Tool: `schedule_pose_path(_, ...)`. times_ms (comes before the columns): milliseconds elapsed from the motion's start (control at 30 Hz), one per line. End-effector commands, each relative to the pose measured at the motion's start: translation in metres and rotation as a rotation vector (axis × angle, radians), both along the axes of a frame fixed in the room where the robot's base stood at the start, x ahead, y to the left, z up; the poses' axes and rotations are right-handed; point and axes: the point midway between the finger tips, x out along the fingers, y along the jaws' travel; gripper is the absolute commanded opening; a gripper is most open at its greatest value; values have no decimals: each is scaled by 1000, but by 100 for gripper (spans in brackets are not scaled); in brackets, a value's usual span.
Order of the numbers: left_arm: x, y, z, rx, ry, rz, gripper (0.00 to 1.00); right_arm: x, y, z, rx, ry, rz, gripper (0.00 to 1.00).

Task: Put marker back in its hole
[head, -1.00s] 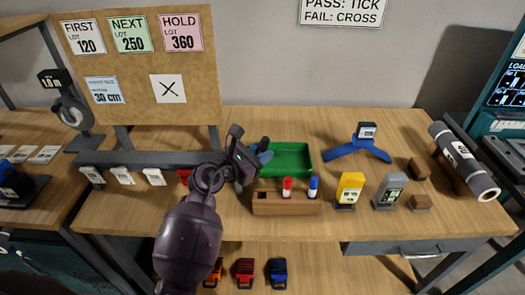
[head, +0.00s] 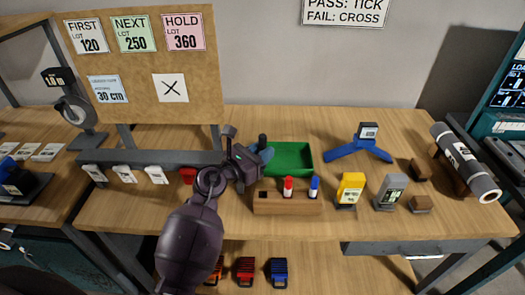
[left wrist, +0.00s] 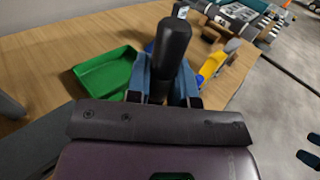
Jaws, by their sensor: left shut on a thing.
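My left gripper (head: 264,155) is shut on a black marker (head: 262,141), whose dark end sticks up above the fingers. In the left wrist view the black marker (left wrist: 172,45) stands upright between the blue-grey fingers; its lower end is hidden. The wooden marker block (head: 288,208) sits near the table's front edge, below and slightly right of the gripper in the head view. It holds a red marker (head: 288,187) and a blue marker (head: 314,187). A dark open hole (head: 264,195) shows at its left end. The held marker is apart from the block.
A green tray (head: 307,158) lies just behind the block. A yellow device (head: 350,188) and a grey device (head: 390,190) stand to the right. A blue stand (head: 358,150) is behind them. A pinboard (head: 150,120) rises at back left.

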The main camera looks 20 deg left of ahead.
Motion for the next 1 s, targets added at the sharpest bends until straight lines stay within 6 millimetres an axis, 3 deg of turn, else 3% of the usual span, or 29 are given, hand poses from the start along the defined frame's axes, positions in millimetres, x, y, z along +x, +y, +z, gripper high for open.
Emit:
schedule_pose_path(467,0,0,-27,2,1,21,0,7,1,-15,-2,-6,6,91)
schedule_pose_path(1000,0,0,-69,1,2,62,0,-8,-1,-51,0,34,0,91)
